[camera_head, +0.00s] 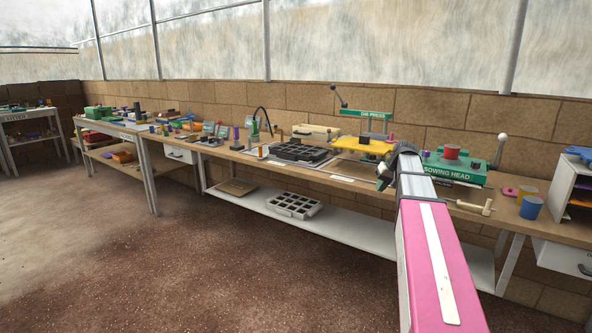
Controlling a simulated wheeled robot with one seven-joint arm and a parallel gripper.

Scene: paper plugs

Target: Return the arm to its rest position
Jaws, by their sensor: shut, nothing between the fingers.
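My arm reaches up from the bottom right of the head view, with a pink link and a grey link beyond it. My gripper (382,184) is at its far end, over the front edge of the long workbench, left of the green sowing head (455,168). It is small and partly hidden by the wrist, and it shows as shut with nothing held. I cannot tell its exact height over the bench.
The long wooden workbench (340,174) carries a black tray (300,152), a yellow plate (362,144) under the green dib press (366,113), and a blue cup (530,207). A white shelf unit (566,190) stands at the right. The floor (200,270) in front is clear.

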